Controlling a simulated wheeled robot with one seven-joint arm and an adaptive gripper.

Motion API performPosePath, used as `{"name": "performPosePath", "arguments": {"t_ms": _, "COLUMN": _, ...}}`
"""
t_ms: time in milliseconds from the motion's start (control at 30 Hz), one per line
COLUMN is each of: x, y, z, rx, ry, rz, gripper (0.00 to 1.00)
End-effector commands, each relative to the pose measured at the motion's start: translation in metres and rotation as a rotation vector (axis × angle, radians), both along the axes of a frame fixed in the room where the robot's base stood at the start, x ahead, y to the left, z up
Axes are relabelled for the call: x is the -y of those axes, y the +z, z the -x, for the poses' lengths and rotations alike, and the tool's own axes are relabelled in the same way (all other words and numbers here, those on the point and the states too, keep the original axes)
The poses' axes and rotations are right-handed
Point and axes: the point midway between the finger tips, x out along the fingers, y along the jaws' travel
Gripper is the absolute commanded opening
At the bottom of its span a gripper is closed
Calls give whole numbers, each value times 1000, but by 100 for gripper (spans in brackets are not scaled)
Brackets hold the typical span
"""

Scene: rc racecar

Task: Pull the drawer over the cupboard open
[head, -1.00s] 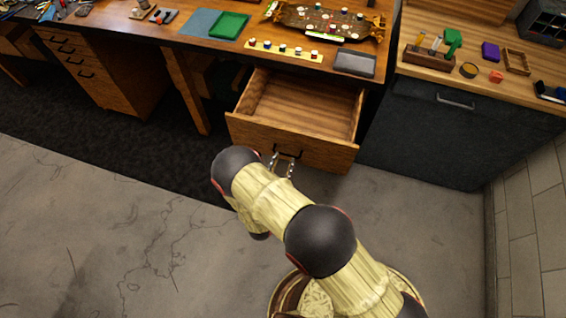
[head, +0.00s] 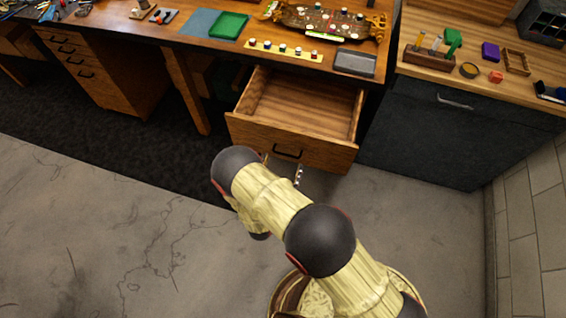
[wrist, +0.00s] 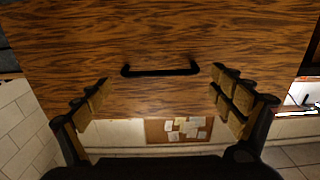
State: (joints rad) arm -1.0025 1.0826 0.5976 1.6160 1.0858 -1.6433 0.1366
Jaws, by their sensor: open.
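The wooden drawer (head: 255,135) under the workbench stands pulled well out, and its inside looks empty. Its dark bar handle (head: 288,154) is on the front face. In the wrist view the handle (wrist: 160,70) lies ahead of and between my spread fingers, touching neither. My gripper (wrist: 165,97) is open and empty in front of the drawer front. In the head view my gripper (head: 282,172) is partly hidden behind my arm. Below the drawer I cannot make out a cupboard, as my arm and shadow cover that area.
The workbench (head: 215,47) holds a green tray (head: 229,26), a board with small parts (head: 325,20) and a grey tray (head: 355,62). A dark cabinet (head: 430,130) stands at right. A wooden drawer unit (head: 90,70) stands at left. The floor in front is clear.

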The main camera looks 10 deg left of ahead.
Motion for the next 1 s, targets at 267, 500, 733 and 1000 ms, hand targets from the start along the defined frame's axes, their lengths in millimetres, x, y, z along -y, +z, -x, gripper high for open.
{"name": "performPosePath", "arguments": {"t_ms": 267, "x": 0, "y": 0, "z": 0, "rx": 0, "ry": 0, "rz": 0, "gripper": 100}}
{"name": "performPosePath", "arguments": {"t_ms": 500, "x": -2, "y": 0, "z": 8, "rx": -1, "ry": 4, "rz": 1, "gripper": 100}}
{"name": "performPosePath", "arguments": {"t_ms": 733, "x": -6, "y": 0, "z": 47, "rx": -1, "ry": 6, "rz": 2, "gripper": 100}}
{"name": "performPosePath", "arguments": {"t_ms": 1000, "x": -9, "y": -1, "z": 96, "rx": -1, "ry": 5, "rz": 2, "gripper": 100}}
